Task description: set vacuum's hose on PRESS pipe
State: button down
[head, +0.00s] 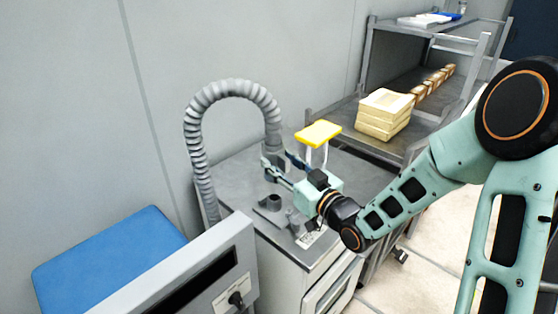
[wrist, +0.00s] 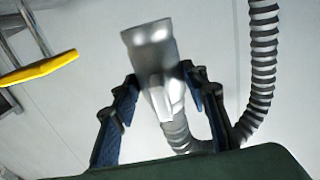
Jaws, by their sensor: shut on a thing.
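The vacuum's grey ribbed hose (head: 190,140) arches up from behind the grey cabinet and comes down over its top. My gripper (head: 276,166) is shut on the hose's end piece above the cabinet top. In the wrist view, the smooth grey nozzle (wrist: 150,50) sits between the two blue-padded fingers of my gripper (wrist: 163,85), with ribbed hose (wrist: 262,60) curving off to the right. A short dark pipe stub (head: 272,202) stands on the cabinet top, below and apart from the held end. A smaller fitting (head: 293,220) is beside it. I cannot read any PRESS marking.
A yellow-topped piece on white supports (head: 318,133) stands close behind my gripper. A grey rack (head: 365,150) holds stacked cream blocks (head: 385,112) at the back right. A blue panel (head: 110,260) and a grey control box (head: 180,285) are at the front left.

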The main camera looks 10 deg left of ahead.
notch_tip(320, 180, down, 6)
jog(key=b, duration=0.4)
jog(key=shift+f+b, duration=0.3)
jog(key=shift+b, duration=0.1)
jog(key=shift+f+b, duration=0.15)
jog(key=shift+b, duration=0.5)
dwell(0.8)
jog(key=shift+f+b, duration=1.3)
jog(key=shift+b, duration=0.2)
jog(key=shift+s+d+f, duration=0.15)
jog(key=shift+f, duration=0.1)
dwell(0.4)
jog(key=shift+r, duration=0.15)
jog(key=shift+r, duration=0.15)
notch_tip(320, 180, up, 7)
jog(key=p, duration=0.4)
dwell(0.6)
